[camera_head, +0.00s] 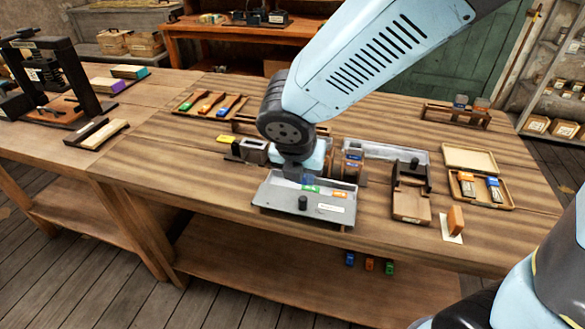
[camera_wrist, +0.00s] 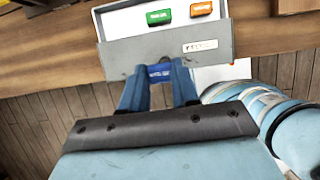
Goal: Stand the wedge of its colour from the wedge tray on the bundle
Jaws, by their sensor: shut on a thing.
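My gripper (camera_wrist: 158,76) is shut on a small blue wedge (camera_wrist: 158,71) with a pale label, seen between the fingertips in the wrist view. The grey wedge tray (camera_wrist: 120,54) lies just beyond it, with a green wedge (camera_wrist: 158,17) and an orange wedge (camera_wrist: 201,9) in it. In the head view the tray (camera_head: 275,205) stands at the bench's front edge, below my gripper. The fingertips and blue wedge are hard to make out there. I cannot tell for sure which thing is the bundle.
A dark press (camera_head: 75,75) stands on the left bench, with coloured blocks (camera_head: 105,85) beside it. An orange-brown block (camera_head: 455,218) stands near the front edge.

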